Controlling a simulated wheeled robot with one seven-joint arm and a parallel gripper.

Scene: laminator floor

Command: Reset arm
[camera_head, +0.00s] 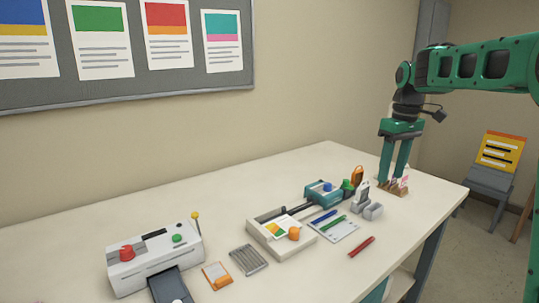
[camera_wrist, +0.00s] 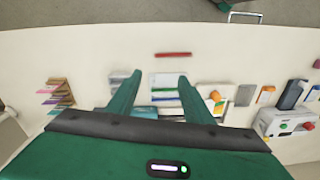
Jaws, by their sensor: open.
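My green gripper (camera_head: 391,180) hangs from my arm over the right part of the white table (camera_head: 323,258), with its fingers pointing down. In the wrist view my gripper (camera_wrist: 160,77) has its two fingers spread apart, with nothing between them. The table items look small below, so the fingers appear well above the tabletop. In the head view the fingers overlap a small wooden card rack (camera_head: 398,192); in the wrist view the rack (camera_wrist: 58,92) lies off to the left of the fingers.
A laminator (camera_head: 150,262) stands at the table's left. A white tray (camera_head: 262,240), a red marker (camera_head: 362,246), a grey holder (camera_head: 373,211) and a teal device (camera_head: 322,193) lie nearby. A chair (camera_head: 490,182) stands at the right.

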